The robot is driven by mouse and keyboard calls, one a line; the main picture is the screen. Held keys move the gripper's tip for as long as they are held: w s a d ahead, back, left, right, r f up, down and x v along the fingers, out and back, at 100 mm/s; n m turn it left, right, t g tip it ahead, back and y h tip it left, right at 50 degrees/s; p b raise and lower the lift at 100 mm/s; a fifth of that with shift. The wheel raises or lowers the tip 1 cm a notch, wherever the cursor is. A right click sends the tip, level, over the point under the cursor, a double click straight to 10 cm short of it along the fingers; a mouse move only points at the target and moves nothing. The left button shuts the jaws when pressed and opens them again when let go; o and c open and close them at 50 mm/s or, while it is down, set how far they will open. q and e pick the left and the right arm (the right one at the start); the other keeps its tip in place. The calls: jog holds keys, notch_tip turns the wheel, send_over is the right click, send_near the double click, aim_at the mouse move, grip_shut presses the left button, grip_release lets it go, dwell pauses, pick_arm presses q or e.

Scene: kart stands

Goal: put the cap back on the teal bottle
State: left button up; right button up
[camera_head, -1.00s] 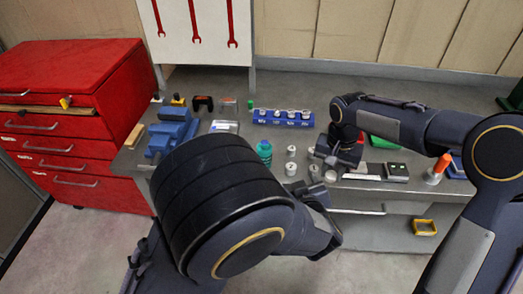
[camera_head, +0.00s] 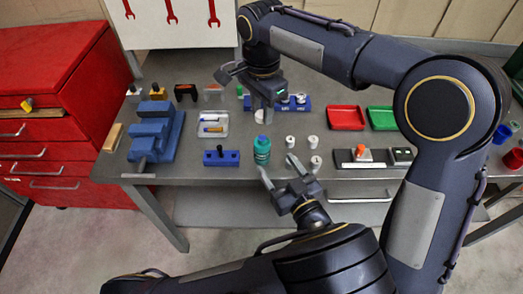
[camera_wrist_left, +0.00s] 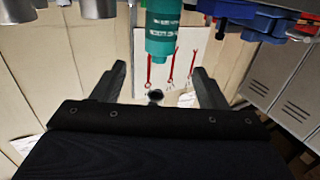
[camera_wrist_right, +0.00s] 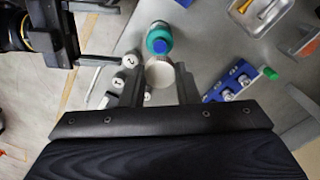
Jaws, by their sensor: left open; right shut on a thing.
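My right gripper (camera_head: 259,105) is shut on a pale round cap (camera_wrist_right: 160,77), behind and above the bottle in the head view. The cap is apart from the bottle, and the fingers partly hide it. My left gripper (camera_head: 279,169) is open and empty, its fingers toward the bottle from the front. In the left wrist view the bottle (camera_wrist_left: 163,30) shows beyond the fingertips.
Several white cylinders (camera_head: 290,142) stand close right of the bottle. A blue block (camera_head: 221,158) is on its left, and a blue rack (camera_head: 304,106) behind. Red (camera_head: 346,118) and green trays lie further right. A blue vise (camera_head: 155,132) stands at left.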

pick_arm(q)
jog(key=x, duration=1.1)
jog(key=shift+w+a, duration=0.1)
jog(key=shift+w, duration=0.1)
grip_shut()
pick_arm(e)
send_over(262, 138)
jog(key=shift+f, duration=2.5)
jog(key=shift+f, duration=0.1)
jog(key=shift+f, duration=0.8)
jog(key=shift+f, duration=0.55)
